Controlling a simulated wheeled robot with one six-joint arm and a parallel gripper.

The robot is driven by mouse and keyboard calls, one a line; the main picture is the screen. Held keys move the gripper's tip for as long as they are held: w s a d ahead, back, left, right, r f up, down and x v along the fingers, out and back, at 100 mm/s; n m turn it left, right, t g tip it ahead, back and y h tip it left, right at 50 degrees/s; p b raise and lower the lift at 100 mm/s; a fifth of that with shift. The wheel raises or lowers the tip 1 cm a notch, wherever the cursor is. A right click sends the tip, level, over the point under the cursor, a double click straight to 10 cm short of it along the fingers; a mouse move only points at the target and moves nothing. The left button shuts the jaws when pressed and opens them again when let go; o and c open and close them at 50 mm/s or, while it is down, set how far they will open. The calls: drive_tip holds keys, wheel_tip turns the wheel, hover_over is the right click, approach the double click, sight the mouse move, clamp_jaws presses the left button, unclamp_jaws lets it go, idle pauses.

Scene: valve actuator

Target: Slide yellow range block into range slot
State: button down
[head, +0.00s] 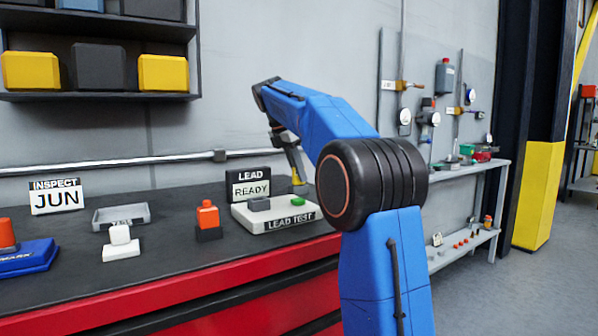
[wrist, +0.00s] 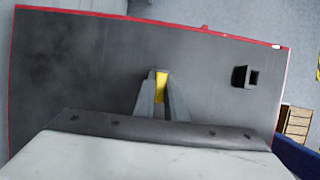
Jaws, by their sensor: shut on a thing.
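My gripper (wrist: 162,92) is shut on the yellow range block (wrist: 162,84), which shows as a narrow yellow strip between the fingers in the wrist view. In the head view my gripper (head: 297,172) hangs over the bench, behind the right end of the white lead test tray, with a yellow tip at its lower end. A small dark holder with a square opening (wrist: 246,77) stands on the dark bench top to the right of the gripper in the wrist view, apart from the block. No label on it is readable, so I cannot tell whether it is the range slot.
The lead test tray (head: 278,225) bears a grey and a green block. The lead ready sign (head: 250,187) stands behind it. An orange piece in a dark base (head: 208,220), a white block (head: 121,244) and a grey tray (head: 121,216) are further left.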

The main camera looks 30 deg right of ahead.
drive_tip(key=shift+f, duration=0.35)
drive_tip(key=c, duration=1.7)
unclamp_jaws()
drive_tip(key=shift+c, duration=0.2)
drive_tip(key=v, duration=1.2)
drive_tip(key=shift+f, duration=0.1)
